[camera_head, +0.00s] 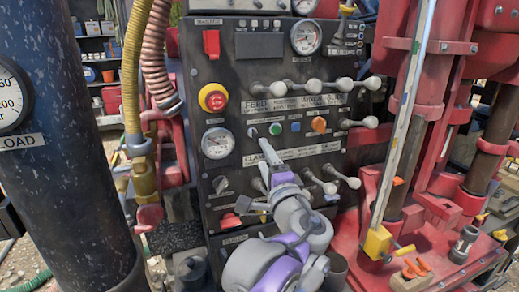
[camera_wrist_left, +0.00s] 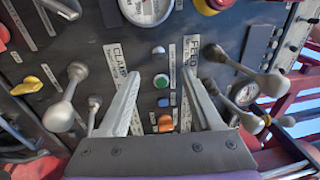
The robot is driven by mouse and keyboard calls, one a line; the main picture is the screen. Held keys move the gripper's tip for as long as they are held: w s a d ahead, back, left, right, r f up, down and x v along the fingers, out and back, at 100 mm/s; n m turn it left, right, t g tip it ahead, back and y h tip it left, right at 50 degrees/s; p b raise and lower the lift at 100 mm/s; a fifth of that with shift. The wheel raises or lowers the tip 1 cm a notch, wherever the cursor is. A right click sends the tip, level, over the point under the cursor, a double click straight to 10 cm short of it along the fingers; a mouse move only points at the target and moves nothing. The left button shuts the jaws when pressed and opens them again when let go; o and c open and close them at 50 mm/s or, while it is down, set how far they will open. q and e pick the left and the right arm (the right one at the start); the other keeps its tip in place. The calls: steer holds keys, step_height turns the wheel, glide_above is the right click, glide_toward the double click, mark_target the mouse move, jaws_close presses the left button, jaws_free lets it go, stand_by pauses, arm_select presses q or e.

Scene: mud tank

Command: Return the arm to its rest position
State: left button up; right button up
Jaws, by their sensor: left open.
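My left arm, grey and purple, reaches up from the bottom of the head view. Its left gripper (camera_head: 266,168) is in front of the lower middle of the black control panel (camera_head: 215,118). In the left wrist view the two grey fingers (camera_wrist_left: 162,85) are spread apart with nothing between them. The green button (camera_wrist_left: 161,81) and the orange knob (camera_wrist_left: 165,123) show in the gap, between the CLAMP and FEED labels. Whether a finger touches the panel cannot be told. My right gripper is not in view.
Levers with pale round knobs (camera_head: 345,84) stick out from the panel, some close beside the fingers. A red and yellow emergency stop (camera_head: 213,97) and a gauge (camera_head: 218,142) are to the left. A dark column (camera_head: 75,130) stands at left, red drill machinery (camera_head: 425,80) at right.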

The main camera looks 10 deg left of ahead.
arm_select(q)
steer(key=shift+s+d, duration=0.4)
steer(key=shift+s, duration=0.2)
steer(key=shift+a+f, duration=0.1)
steer(key=shift+f, duration=0.05)
steer(key=s+a+f+n+g+h, duration=0.1)
steer(key=s+a+f+n+g, duration=0.35)
steer(key=f, duration=0.65)
steer(key=s+a+f+n+g+h, duration=0.2)
steer(key=s+a+f+g, duration=0.2)
steer(key=s+a+f, duration=0.55)
steer(key=s+d+f+n+g+h, duration=0.1)
steer(key=s+d+f+n+h, duration=0.1)
steer(key=f, duration=0.6)
steer(key=s+d+f+n+g+h, duration=0.1)
steer(key=s+d+f+n+h, duration=0.2)
steer(key=s+d+f, duration=0.4)
steer(key=shift+f+h, duration=0.65)
steer(key=shift+h, duration=0.15)
steer(key=shift+s+n, duration=0.1)
steer(key=shift+n, duration=0.15)
